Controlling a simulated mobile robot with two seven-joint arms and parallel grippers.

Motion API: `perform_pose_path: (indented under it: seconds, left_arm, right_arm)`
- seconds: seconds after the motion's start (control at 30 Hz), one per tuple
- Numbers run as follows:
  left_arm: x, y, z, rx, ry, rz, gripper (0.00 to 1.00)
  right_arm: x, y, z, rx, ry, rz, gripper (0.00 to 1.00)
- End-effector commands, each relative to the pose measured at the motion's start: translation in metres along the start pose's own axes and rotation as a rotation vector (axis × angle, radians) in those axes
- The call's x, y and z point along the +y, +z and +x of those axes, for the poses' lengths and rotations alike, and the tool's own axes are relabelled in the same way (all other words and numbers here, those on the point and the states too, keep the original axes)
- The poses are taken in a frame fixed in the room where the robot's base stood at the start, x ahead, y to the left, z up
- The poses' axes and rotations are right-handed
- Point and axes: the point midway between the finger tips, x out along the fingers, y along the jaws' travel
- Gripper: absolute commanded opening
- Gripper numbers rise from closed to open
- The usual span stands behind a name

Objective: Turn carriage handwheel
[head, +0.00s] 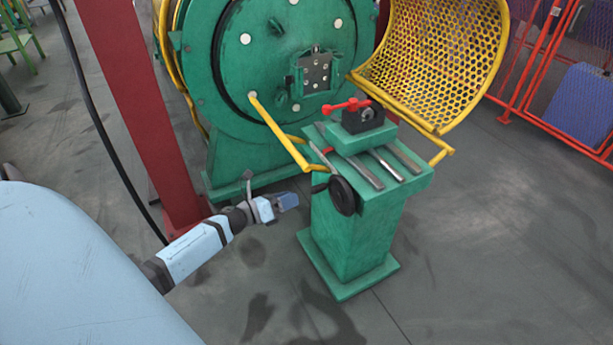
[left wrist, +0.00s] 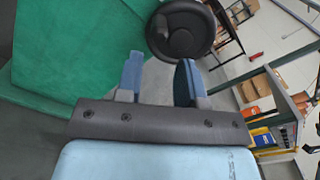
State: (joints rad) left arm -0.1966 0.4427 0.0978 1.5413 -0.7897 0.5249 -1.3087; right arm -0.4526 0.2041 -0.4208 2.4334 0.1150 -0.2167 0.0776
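The carriage handwheel (head: 343,195) is a black disc on the left side of the green carriage stand (head: 362,228), with a small handle at its upper left. My left gripper (head: 288,201) is left of the handwheel and apart from it. In the left wrist view the two blue fingers of my left gripper (left wrist: 157,80) are spread with nothing between them. The handwheel (left wrist: 181,30) shows beyond the fingertips, upper right of centre, and the green stand (left wrist: 75,45) fills the left. My right gripper is in neither view.
Behind stand a large green machine wheel (head: 255,60) and a yellow mesh guard (head: 437,60). The floor in front is clear.

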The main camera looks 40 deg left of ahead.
Motion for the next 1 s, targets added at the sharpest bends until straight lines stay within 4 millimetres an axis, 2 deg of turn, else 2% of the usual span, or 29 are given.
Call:
perform_pose_path:
  seconds: [0.1, 0.3, 0.87, 0.97, 1.0]
  left_arm:
    - [-0.001, 0.000, -0.021, 0.001, 0.002, 0.000, 0.35]
    - [0.000, 0.000, -0.035, -0.001, 0.000, 0.000, 0.35]
    - [0.000, 0.000, -0.036, 0.000, 0.000, 0.001, 0.35]
    - [-0.006, -0.002, -0.034, -0.006, -0.005, -0.028, 0.35]
    - [-0.014, -0.004, -0.030, -0.014, -0.012, -0.067, 0.35]
  right_arm:
    - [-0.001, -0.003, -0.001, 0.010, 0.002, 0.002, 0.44]
    - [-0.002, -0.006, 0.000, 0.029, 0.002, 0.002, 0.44]
    - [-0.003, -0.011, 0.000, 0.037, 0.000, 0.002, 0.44]
    - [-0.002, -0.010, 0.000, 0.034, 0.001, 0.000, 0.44]
    - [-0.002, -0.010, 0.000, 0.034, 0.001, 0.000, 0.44]
